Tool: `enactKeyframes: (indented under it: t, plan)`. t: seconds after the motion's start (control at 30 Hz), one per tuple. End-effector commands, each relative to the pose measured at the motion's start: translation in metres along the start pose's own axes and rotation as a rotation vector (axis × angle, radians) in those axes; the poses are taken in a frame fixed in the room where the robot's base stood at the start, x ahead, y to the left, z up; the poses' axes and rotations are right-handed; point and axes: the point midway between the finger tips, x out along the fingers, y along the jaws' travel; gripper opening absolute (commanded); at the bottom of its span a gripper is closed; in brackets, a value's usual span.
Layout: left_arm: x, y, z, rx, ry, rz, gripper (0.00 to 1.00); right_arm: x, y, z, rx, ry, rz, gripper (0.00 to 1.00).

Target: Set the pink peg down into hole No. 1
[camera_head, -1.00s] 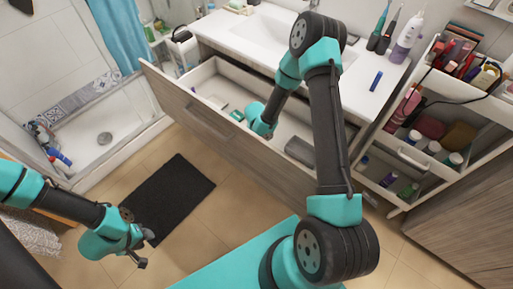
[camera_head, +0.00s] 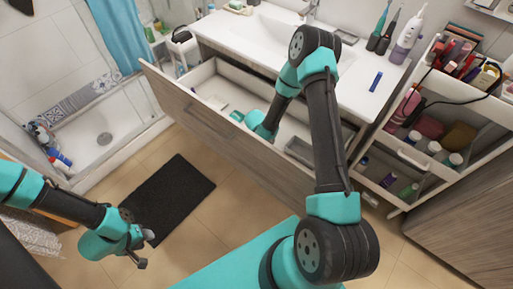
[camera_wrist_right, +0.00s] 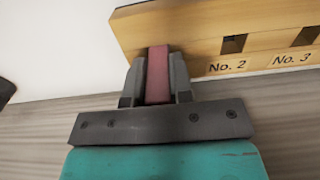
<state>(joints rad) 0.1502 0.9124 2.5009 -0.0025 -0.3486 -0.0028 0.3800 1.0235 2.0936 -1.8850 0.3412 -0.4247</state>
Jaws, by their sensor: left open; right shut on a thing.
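The pink peg (camera_wrist_right: 157,72) stands between the fingers of my right gripper (camera_wrist_right: 157,82) in the right wrist view, and the gripper is shut on it. A wooden board (camera_wrist_right: 195,25) lies just beyond, and the peg's far end overlaps its left part. The labels and dark square holes of No. 2 (camera_wrist_right: 233,44) and No. 3 (camera_wrist_right: 305,37) show to the right. Hole No. 1 is hidden; I cannot tell whether the peg is in it. My left gripper (camera_head: 146,249) is open and empty above the floor.
The open drawer (camera_head: 205,118) surrounds my right wrist with its raised walls. A grey tray (camera_head: 299,150) lies in it, to the right. A blue tube (camera_head: 376,81) lies on the counter. A packed cosmetics cart (camera_head: 420,160) stands at right. The floor around the black mat (camera_head: 168,200) is clear.

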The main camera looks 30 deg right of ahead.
Motion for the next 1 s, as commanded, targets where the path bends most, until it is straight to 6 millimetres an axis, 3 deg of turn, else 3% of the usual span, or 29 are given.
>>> enactKeyframes:
  t: [0.1, 0.13, 0.4, 0.77, 1.0]
  plan:
    - [0.000, 0.000, 0.000, 0.000, 0.000, 0.000, 0.41, 0.003, 0.000, 0.000, 0.000, 0.000, -0.001, 0.00]
    - [0.000, 0.000, 0.000, 0.000, 0.000, 0.000, 0.41, 0.003, 0.000, 0.000, 0.000, 0.000, -0.001, 0.22]
    - [0.000, 0.000, 0.000, 0.000, 0.000, 0.000, 0.41, 0.003, 0.000, 0.000, 0.000, 0.000, 0.000, 0.46]
    - [0.000, 0.000, 0.000, 0.000, 0.000, 0.000, 0.41, -0.002, 0.000, 0.000, 0.000, -0.001, 0.001, 0.46]
    - [0.000, 0.000, 0.000, 0.000, 0.000, 0.000, 0.41, -0.029, 0.001, 0.000, 0.000, -0.001, 0.002, 0.46]
